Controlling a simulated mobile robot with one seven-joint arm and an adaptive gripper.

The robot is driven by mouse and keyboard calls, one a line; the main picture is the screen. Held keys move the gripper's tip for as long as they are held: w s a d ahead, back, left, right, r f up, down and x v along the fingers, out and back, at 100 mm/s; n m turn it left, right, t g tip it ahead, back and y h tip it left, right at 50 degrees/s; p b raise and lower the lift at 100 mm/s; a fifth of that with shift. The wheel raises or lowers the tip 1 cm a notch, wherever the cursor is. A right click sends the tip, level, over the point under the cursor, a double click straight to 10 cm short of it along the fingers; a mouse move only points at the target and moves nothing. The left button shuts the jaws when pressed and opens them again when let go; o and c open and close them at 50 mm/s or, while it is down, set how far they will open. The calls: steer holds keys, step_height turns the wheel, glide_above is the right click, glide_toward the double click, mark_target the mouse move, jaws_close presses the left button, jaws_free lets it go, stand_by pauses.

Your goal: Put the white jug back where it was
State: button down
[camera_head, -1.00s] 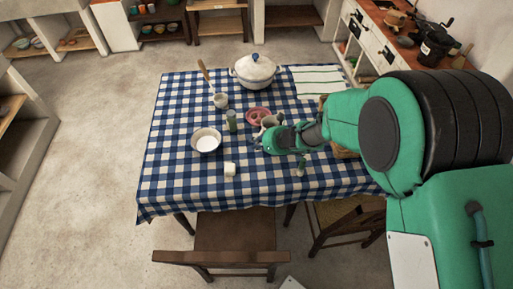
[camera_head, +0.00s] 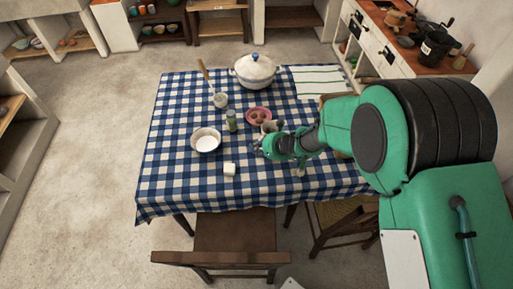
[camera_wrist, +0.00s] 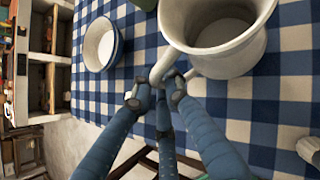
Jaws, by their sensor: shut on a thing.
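The white jug (camera_wrist: 240,58) fills the top of the wrist view, upright, its open mouth toward the camera. My gripper (camera_wrist: 158,90) is shut on its handle, on the near left side of the jug. In the head view the jug (camera_head: 269,127) shows only in part behind my gripper (camera_head: 261,147), over the right half of the checked tablecloth (camera_head: 170,185). I cannot tell whether the jug's base touches the cloth.
A pink plate (camera_head: 250,117) with brown round things lies just behind the jug. A green-grey jar (camera_head: 231,121), a white bowl (camera_head: 206,140) and a small white cup (camera_head: 229,169) stand to the left. A lidded pot (camera_head: 254,71) stands at the back. The front left cloth is clear.

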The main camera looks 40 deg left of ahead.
steer(key=c, duration=1.7)
jaws_free()
steer(key=shift+f, duration=0.1)
steer(key=shift+d+r, duration=0.1)
steer(key=shift+r, duration=0.15)
steer(key=p+v, duration=0.2)
steer(key=v, duration=0.9)
steer(key=shift+d+r, duration=0.2)
steer(key=shift+d, duration=0.1)
